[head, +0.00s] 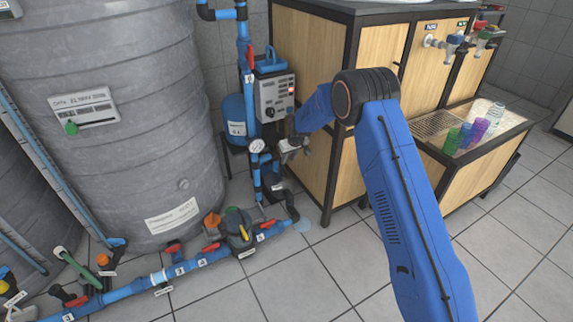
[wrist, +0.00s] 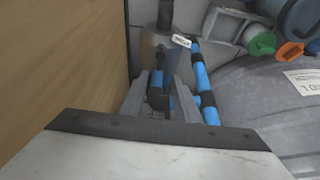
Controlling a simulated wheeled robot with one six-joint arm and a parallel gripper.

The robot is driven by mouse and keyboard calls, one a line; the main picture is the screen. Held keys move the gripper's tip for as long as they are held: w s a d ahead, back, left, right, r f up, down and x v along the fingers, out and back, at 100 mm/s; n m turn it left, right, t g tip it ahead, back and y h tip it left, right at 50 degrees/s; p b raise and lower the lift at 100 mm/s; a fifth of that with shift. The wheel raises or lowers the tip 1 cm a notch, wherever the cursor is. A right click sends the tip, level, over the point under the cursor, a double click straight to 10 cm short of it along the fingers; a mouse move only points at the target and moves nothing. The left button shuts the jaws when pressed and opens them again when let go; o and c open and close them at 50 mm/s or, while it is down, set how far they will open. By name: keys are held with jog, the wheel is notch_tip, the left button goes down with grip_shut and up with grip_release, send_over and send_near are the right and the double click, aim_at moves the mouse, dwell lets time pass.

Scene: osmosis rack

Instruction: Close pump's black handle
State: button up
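My gripper (head: 291,147) is in front of the blue pipework beside the wooden cabinet in the head view. In the wrist view my gripper (wrist: 158,88) has its two fingers apart, with a gap between them. A dark handle-like part (wrist: 173,65) shows between and beyond the fingertips, near a small white label. I cannot tell whether the fingers touch it. In the head view a black part (head: 273,184) with a white tag sits on the pipe below my gripper. I cannot tell for sure that it is the pump's black handle, or its exact angle.
The wooden cabinet (head: 300,100) stands close to the right of the pipework. A large grey tank (head: 120,130) stands left. Blue floor pipes (head: 200,262) with coloured valves run lower left. Open floor lies in front.

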jog(key=shift+v, duration=2.7)
jog(key=shift+s, duration=0.1)
